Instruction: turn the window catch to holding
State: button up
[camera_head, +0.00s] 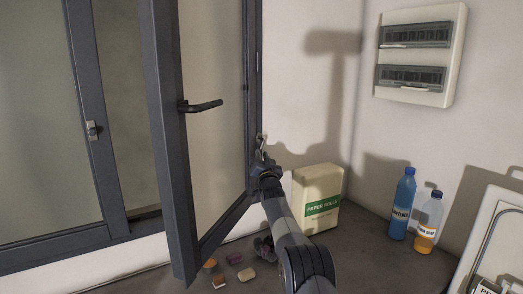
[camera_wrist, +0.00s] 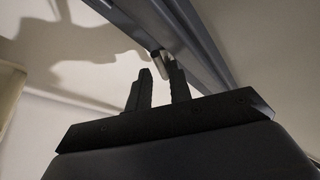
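The window sash (camera_head: 172,140) stands swung open, with a dark lever handle (camera_head: 200,106) on its near stile. A small metal piece (camera_head: 260,140), seemingly the window catch, shows at the sash's far edge, just above my gripper (camera_head: 264,160). In the wrist view, a short pale metal end (camera_wrist: 157,61) hangs beside the dark frame bar (camera_wrist: 185,40). My gripper (camera_wrist: 160,77) has its two fingers apart there, with the metal end at or just beyond the gap between the tips. I cannot tell whether they touch it. The catch's setting is unclear.
A paper rolls box (camera_head: 318,198) stands right of my arm. A blue bottle (camera_head: 402,204) and an orange-filled bottle (camera_head: 429,222) stand farther right. A breaker panel (camera_head: 420,55) hangs on the wall. A plate (camera_head: 91,130) sits on the left frame.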

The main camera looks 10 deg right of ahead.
jog(key=shift+p+x, duration=0.85)
jog(key=shift+p, duration=0.05)
jog(key=shift+c, duration=0.4)
grip_shut()
